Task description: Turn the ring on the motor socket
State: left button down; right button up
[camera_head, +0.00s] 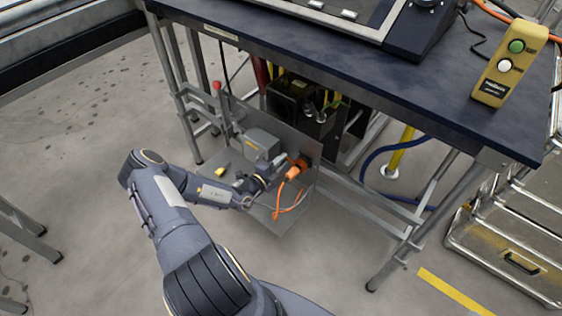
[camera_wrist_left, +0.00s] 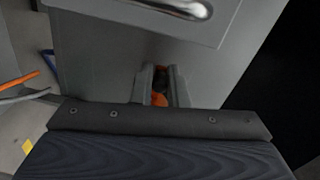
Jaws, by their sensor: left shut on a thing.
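The motor (camera_head: 262,142) is a grey box on a metal plate under the dark table. An orange connector (camera_head: 298,168) with an orange cable sits at its right, at the motor socket. My left gripper (camera_head: 267,180) reaches in from the left, low beside the connector. In the left wrist view its two fingers (camera_wrist_left: 160,88) are shut around a small orange and dark part (camera_wrist_left: 158,99), which I take for the ring on the socket. The fingers hide most of this part. My right gripper is not in view.
The dark table (camera_head: 400,85) overhangs the work spot, with metal legs around it. A yellow box with green and white buttons (camera_head: 497,68) stands on the table. A red-knobbed lever (camera_head: 217,88) rises left of the motor. A metal crate (camera_head: 510,240) is at the right.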

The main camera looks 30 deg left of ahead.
pick_arm(q)
jog(key=shift+f, duration=0.1)
jog(key=c, duration=1.4)
grip_release()
jog(key=shift+c, duration=0.2)
jog(key=shift+s, duration=0.1)
jog(key=s+p, duration=0.1)
jog(key=s, duration=0.6)
jog(key=shift+s+a+r, duration=0.2)
jog(key=shift+s+a, duration=0.1)
